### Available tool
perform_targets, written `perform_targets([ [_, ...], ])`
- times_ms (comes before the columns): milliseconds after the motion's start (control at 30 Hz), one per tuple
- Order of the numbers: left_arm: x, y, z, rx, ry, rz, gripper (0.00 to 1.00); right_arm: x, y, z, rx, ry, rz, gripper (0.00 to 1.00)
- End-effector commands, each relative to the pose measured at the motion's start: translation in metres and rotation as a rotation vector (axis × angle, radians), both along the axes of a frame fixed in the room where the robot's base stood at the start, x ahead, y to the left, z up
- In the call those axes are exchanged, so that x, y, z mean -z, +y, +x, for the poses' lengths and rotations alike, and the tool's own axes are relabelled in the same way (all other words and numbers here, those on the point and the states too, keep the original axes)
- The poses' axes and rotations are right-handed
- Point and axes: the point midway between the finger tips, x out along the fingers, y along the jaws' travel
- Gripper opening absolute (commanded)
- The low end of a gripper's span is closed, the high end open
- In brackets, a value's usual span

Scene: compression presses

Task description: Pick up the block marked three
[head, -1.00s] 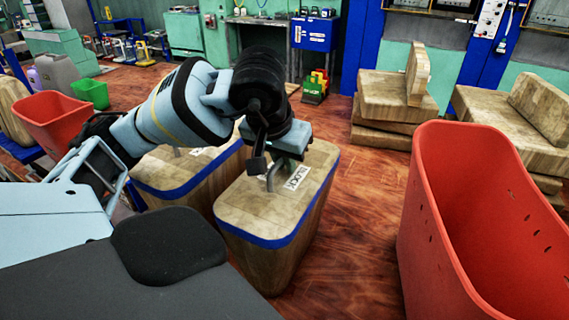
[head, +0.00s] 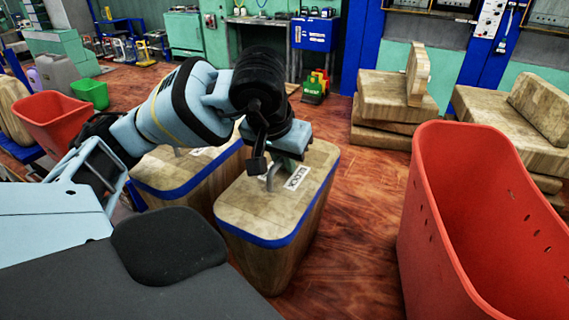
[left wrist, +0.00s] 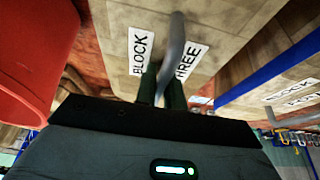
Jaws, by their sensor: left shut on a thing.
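The block marked three (head: 262,235) is a wooden block with a blue band below its top, standing upright on the brown floor in the head view. In the left wrist view its label reads BLOCK (left wrist: 141,50) and THREE (left wrist: 187,60) on either side of a grey metal handle (left wrist: 174,45). My left gripper (head: 273,175) is above the block's top, and its fingers (left wrist: 163,92) are shut on the handle. The arm hides part of the label in the head view. My right gripper is not in view.
A second blue-banded block (head: 185,172) stands close on the left. A large red bin (head: 430,215) stands on the right. Stacked wooden slabs (head: 385,100) lie at the back right. Open floor (head: 355,200) lies between the block and the red bin.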

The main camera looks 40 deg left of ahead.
Motion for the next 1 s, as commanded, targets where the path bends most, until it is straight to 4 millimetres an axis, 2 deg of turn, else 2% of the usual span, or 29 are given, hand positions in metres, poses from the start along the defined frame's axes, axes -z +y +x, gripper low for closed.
perform_targets([
  [300,-0.003,0.0,0.001,-0.002,-0.008,-0.001,0.0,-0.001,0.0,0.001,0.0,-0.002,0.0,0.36],
  [467,-0.013,0.0,0.001,-0.002,-0.013,-0.001,0.0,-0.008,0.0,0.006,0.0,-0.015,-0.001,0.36],
  [767,-0.06,0.0,0.001,-0.001,-0.017,-0.003,0.0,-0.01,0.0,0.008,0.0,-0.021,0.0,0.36],
  [1000,-0.095,0.0,0.0,-0.002,-0.018,-0.002,0.0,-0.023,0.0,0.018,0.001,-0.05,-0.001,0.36],
])
